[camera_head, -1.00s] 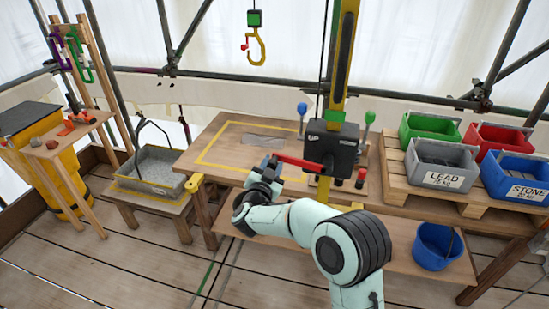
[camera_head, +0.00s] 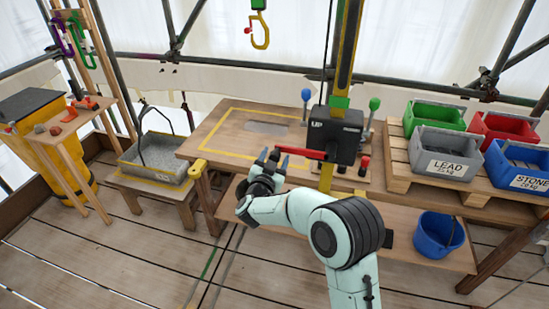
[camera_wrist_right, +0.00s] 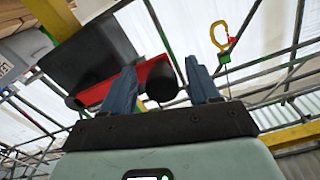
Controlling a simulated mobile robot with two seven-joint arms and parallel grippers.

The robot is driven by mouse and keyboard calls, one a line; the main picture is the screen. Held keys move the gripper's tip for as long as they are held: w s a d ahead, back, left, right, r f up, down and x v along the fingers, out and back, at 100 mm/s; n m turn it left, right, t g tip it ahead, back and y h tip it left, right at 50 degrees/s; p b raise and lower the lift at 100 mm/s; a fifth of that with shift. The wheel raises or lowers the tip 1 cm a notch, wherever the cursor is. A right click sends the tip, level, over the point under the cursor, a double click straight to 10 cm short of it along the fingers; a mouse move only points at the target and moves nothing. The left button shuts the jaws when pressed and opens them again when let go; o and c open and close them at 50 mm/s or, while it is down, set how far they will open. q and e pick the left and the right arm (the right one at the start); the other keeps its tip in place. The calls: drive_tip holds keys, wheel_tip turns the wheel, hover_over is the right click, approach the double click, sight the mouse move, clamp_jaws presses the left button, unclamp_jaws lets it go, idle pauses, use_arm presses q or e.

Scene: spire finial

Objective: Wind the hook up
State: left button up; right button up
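The winch is a black box (camera_head: 337,135) marked UP on a yellow post. Its red crank arm (camera_head: 302,153) points left, with a black grip (camera_wrist_right: 160,82) at its end in the right wrist view. My right gripper (camera_head: 273,161) is at that crank end. Its two fingers (camera_wrist_right: 163,88) are spread on either side of the grip, not visibly clamped on it. The yellow hook (camera_head: 260,32), with a red latch, hangs empty below a green block at the top; it also shows in the right wrist view (camera_wrist_right: 219,36). My left gripper is out of view.
Blue and green levers (camera_head: 375,104) stand on the bench (camera_head: 215,140) beside the winch. Crates marked LEAD (camera_head: 446,153) and STONE sit on a pallet at right. A blue bucket (camera_head: 432,238) is on the lower shelf. A grey tray (camera_head: 155,158) stands left on a stool.

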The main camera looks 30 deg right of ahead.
drive_tip(key=shift+a, duration=0.1)
drive_tip(key=shift+s+a, duration=0.2)
drive_tip(key=shift+a, duration=0.05)
use_arm(q)
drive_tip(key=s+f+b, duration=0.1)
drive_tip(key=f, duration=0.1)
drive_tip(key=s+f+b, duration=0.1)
drive_tip(key=b, duration=0.1)
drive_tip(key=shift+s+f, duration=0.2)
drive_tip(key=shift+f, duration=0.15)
use_arm(e)
drive_tip(key=v, duration=1.2)
drive_tip(key=shift+s+a, duration=0.2)
drive_tip(key=shift+r, duration=0.1)
